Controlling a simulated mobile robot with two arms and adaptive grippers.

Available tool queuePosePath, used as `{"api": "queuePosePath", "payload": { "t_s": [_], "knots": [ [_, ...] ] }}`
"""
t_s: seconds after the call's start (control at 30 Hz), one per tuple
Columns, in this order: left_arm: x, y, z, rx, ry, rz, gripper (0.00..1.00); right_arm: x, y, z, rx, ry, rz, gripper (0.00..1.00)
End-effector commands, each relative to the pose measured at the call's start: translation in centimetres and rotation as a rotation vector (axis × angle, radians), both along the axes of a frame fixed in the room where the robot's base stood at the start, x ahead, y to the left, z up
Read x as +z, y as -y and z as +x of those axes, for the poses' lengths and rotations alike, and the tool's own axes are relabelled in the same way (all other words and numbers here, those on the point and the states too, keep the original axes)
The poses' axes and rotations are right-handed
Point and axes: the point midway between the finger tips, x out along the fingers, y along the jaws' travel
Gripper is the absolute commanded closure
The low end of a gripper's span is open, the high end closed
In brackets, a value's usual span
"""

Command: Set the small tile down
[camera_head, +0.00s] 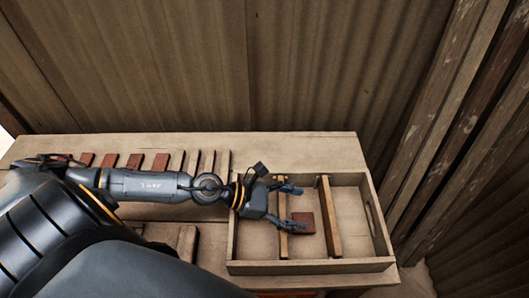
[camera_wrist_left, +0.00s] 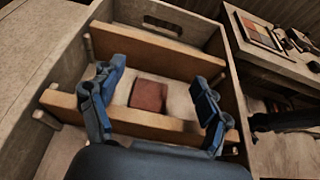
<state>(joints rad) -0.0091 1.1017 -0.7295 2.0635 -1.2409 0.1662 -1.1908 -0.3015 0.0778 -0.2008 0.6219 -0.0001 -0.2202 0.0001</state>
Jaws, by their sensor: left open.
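The small reddish-brown tile (camera_head: 303,222) lies inside the wooden tray (camera_head: 312,267), between the tray's two dividers. It also shows in the left wrist view (camera_wrist_left: 148,95), lying on the tray floor between the dividers. My left gripper (camera_head: 291,206) is over the tray with its fingers spread. In the left wrist view its blue fingers (camera_wrist_left: 156,98) stand apart on either side of the tile, with clear gaps and nothing held. My right gripper is not in view.
The near divider (camera_wrist_left: 125,118) runs under my left fingers; the far divider (camera_wrist_left: 150,45) stands beyond the tile. Several reddish tiles (camera_head: 134,161) sit in a row on the wooden table (camera_head: 300,146) at the left. A corrugated wall (camera_head: 330,70) closes off the back.

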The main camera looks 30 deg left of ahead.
Motion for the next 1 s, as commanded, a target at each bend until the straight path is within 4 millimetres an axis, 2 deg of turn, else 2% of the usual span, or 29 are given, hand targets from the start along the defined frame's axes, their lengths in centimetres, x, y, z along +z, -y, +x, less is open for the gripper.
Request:
{"api": "queuePosePath", "payload": {
  "t_s": [0.03, 0.17, 0.57, 1.0],
  "knots": [
    [-0.9, -0.7, -0.6, 0.0, -0.006, 0.005, 0.23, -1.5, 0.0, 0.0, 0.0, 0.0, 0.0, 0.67],
    [-0.3, -1.9, -1.6, -0.007, -0.006, 0.007, 0.23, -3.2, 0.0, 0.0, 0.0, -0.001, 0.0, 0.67],
    [1.2, -4.0, -3.0, -0.004, -0.008, 0.005, 0.23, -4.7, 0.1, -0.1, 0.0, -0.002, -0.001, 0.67],
    [2.9, -6.4, -4.6, -0.002, -0.008, 0.002, 0.23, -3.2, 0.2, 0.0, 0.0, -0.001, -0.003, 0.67]
  ]
}}
